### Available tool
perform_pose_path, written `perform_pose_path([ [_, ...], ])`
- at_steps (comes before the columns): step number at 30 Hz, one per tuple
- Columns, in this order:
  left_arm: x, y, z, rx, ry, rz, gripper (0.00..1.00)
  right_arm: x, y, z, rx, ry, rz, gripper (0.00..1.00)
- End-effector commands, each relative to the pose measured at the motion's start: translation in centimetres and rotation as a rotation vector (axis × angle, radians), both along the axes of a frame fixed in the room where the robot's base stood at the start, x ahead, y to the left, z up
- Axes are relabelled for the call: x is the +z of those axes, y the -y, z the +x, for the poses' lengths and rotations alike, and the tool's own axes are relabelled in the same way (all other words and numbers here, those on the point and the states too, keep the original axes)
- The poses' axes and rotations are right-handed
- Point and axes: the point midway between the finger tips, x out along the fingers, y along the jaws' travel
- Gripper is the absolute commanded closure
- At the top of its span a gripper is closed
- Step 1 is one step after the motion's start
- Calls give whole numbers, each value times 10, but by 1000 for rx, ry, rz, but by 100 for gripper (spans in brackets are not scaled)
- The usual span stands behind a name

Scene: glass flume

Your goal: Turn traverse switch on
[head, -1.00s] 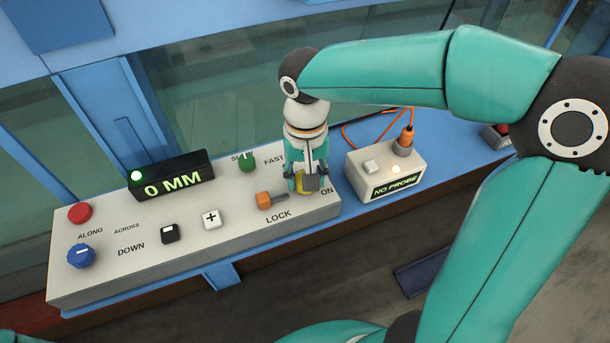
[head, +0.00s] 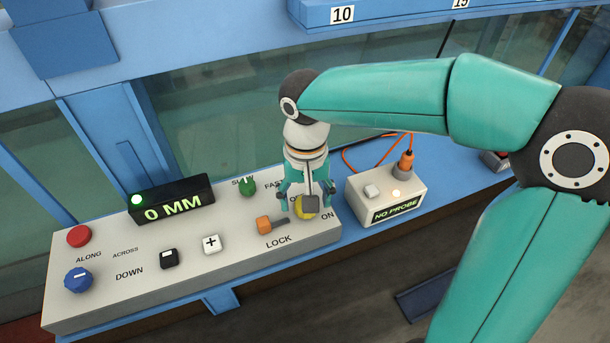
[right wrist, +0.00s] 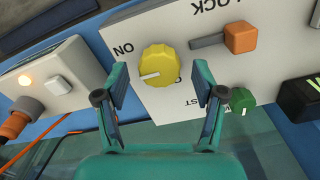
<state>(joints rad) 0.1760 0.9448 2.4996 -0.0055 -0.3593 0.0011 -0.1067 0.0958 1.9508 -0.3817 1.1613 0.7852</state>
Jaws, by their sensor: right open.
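The traverse switch is a yellow round knob on the grey control panel, beside the labels ON and a partly hidden one starting with O. It shows in the head view (head: 299,212), partly behind my gripper, and clearly in the right wrist view (right wrist: 158,65). There its white mark points to the picture's left, slightly below the ON label. My right gripper (head: 306,203) is open over the knob. In the right wrist view its fingers (right wrist: 162,92) stand apart, one to each side and short of the knob, with nothing between them. My left gripper is out of view.
Close by are an orange lever (head: 264,225) at LOCK and a green knob (head: 248,187). A probe box (head: 376,212) with an orange plug and cable stands right of the panel (head: 100,307). A display (head: 172,201) reads 0 MM with a green lamp lit.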

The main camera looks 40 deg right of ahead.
Motion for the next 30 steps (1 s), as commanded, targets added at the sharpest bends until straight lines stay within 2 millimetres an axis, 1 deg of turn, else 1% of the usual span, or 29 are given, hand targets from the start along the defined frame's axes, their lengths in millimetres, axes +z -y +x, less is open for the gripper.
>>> perform_pose_path([
  [5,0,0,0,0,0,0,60,30,0,1,0,7,2,31],
  [12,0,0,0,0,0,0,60,78,0,1,0,5,2,31],
  [15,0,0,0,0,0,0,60,93,0,1,0,4,1,31],
  [18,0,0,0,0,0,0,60,103,0,1,0,3,2,31],
  [21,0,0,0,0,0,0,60,109,0,1,-1,2,1,31],
  [30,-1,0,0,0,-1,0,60,110,0,0,0,0,1,31],
])
